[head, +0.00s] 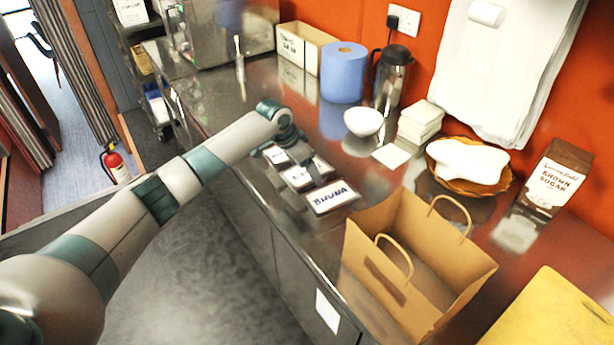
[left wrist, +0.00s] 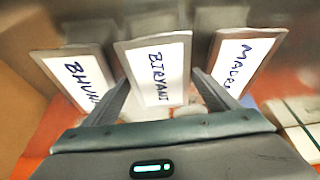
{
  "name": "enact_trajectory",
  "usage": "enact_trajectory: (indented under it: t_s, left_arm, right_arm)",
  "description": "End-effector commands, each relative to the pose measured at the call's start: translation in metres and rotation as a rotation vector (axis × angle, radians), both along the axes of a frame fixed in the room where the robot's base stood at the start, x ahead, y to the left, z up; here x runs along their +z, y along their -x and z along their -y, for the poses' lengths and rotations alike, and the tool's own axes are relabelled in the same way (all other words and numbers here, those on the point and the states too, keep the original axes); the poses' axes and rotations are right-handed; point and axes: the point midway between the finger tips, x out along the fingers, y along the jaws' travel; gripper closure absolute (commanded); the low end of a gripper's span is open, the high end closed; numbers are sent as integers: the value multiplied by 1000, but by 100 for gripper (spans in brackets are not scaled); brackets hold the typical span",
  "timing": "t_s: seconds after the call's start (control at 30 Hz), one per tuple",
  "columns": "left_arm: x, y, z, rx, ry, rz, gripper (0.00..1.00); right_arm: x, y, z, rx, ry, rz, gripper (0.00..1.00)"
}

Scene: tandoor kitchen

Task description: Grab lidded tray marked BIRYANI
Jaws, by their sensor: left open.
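The tray marked BIRYANI (left wrist: 158,75) is in the middle of a row in the left wrist view, its white label facing me. The tray marked BHUNA (left wrist: 78,80) is on its left and one reading roughly MADRAS (left wrist: 240,60) on its right. In the head view the BHUNA tray (head: 332,197) lies nearest on the steel counter; the other labels are too small to read or partly covered. My left gripper (left wrist: 162,88) is open, its fingers towards either side of the BIRYANI tray; contact cannot be told. My right gripper is not in view.
A brown paper bag (head: 415,265) stands in front of the trays, to the right. A white bowl (head: 363,121), stacked napkins (head: 420,120), a flask (head: 391,80) and a blue roll (head: 343,72) stand behind. A yellow board (head: 560,315) is at lower right.

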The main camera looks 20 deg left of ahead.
Motion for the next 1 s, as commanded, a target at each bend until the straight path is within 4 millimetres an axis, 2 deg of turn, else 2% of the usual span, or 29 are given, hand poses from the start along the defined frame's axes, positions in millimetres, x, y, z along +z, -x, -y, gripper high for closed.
enact_trajectory:
  t_s: [0.9, 0.93, 1.0]
  left_arm:
    - [-5, 0, 0, 1, 0, 0, 20]
    - [-5, 0, 0, 1, 0, 0, 22]
    - [-5, 0, 0, 0, 0, 0, 39]
  right_arm:
    - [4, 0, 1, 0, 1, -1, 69]
    - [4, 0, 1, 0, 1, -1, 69]
    - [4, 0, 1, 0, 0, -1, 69]
